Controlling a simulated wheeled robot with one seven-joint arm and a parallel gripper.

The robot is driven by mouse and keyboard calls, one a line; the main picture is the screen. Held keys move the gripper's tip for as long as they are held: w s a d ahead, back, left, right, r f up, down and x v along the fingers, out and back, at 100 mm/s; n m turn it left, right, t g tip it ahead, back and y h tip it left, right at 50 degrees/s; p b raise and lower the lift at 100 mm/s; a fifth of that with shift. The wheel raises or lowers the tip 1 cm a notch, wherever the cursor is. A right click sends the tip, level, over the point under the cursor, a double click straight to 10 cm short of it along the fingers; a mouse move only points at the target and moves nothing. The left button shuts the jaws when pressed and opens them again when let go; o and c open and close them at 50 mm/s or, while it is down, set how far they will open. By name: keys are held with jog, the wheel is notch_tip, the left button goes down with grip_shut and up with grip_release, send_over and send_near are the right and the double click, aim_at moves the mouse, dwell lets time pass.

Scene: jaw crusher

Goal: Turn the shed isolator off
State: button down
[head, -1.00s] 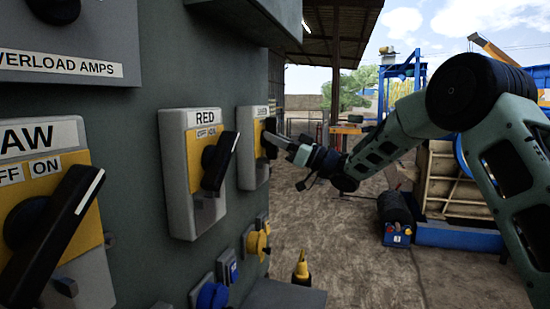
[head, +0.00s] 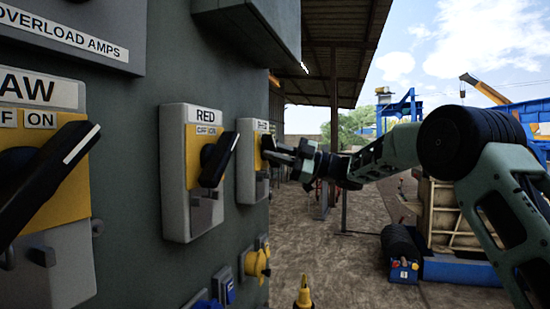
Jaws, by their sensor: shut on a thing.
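The farthest of three rotary isolators (head: 247,172), a grey box with a yellow plate and a small label too blurred to read fully, is on the dark panel right of the RED one. Its black handle (head: 267,142) is partly hidden by my gripper (head: 273,151). My gripper comes in from the right and is shut on this handle. The handle's exact angle and the fingertips are hard to make out at this size.
The RED isolator (head: 191,205) and the JAW isolator (head: 40,195) stand nearer on the same panel, with handles sticking out. Yellow and blue sockets (head: 257,262) sit below. Open dirt ground (head: 335,255) lies right of the panel.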

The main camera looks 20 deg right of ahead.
jog(key=shift+f+n, duration=0.1)
jog(key=shift+n, duration=0.2)
jog(key=c, duration=1.3)
grip_release()
jog(key=b+v, duration=0.1)
jog(key=v, duration=1.6)
jog(key=shift+d+b, duration=0.3)
jog(key=shift+b, duration=0.1)
jog(key=shift+w, duration=0.1)
